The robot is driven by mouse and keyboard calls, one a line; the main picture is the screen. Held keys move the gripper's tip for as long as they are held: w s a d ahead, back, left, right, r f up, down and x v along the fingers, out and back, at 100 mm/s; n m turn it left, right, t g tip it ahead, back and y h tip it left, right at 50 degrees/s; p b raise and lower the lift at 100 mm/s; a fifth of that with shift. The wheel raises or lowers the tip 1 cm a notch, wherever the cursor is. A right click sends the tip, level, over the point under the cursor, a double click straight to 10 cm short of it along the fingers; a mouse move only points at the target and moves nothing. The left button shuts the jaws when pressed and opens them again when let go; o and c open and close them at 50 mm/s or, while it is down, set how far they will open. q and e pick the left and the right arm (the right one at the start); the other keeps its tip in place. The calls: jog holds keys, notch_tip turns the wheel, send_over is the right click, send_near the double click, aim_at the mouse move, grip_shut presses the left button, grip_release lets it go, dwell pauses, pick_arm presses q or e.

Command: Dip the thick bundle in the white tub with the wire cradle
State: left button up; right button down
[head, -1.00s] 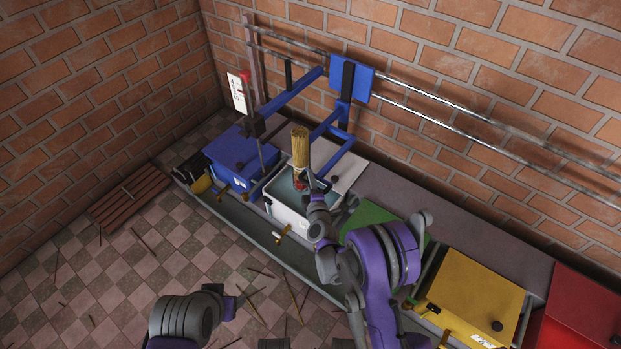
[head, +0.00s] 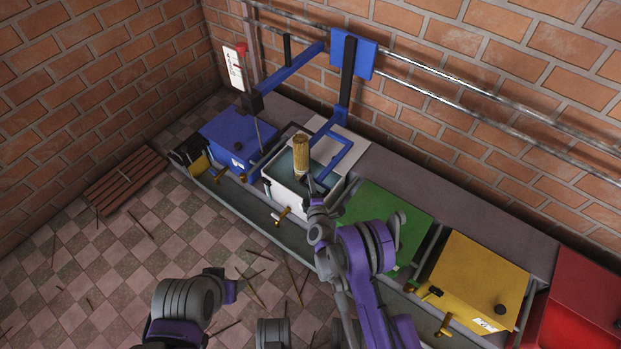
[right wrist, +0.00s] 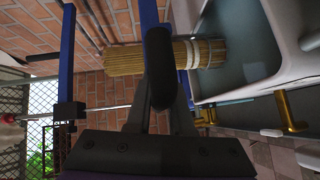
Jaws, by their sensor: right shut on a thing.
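The thick bundle (head: 301,155) is a straw-coloured cylinder of sticks, upright over the open white tub (head: 290,207), which holds grey-blue liquid. My right gripper (head: 312,183) is shut on its lower part. In the right wrist view the bundle (right wrist: 120,58) lies across behind the dark fingers (right wrist: 163,70), with pale bands near its tub end. That end is in front of the tub opening (right wrist: 235,45); I cannot tell whether it touches the liquid. I cannot make out a wire cradle in the tub. My left arm shows at the bottom, its gripper out of view.
A blue frame (head: 343,160) hangs close right of the bundle from a blue carriage (head: 352,55) on wall rails. A blue-lidded tub (head: 232,140) stands left; green (head: 385,222), yellow (head: 475,280) and red (head: 585,300) ones stand right. Brass taps (head: 282,215) face the floor.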

jog(key=shift+s+a+f, duration=0.15)
jog(key=shift+a+f, duration=0.05)
jog(key=shift+f, duration=0.15)
jog(key=c, duration=0.8)
grip_release()
jog(key=shift+f, duration=0.1)
jog(key=shift+d, duration=0.1)
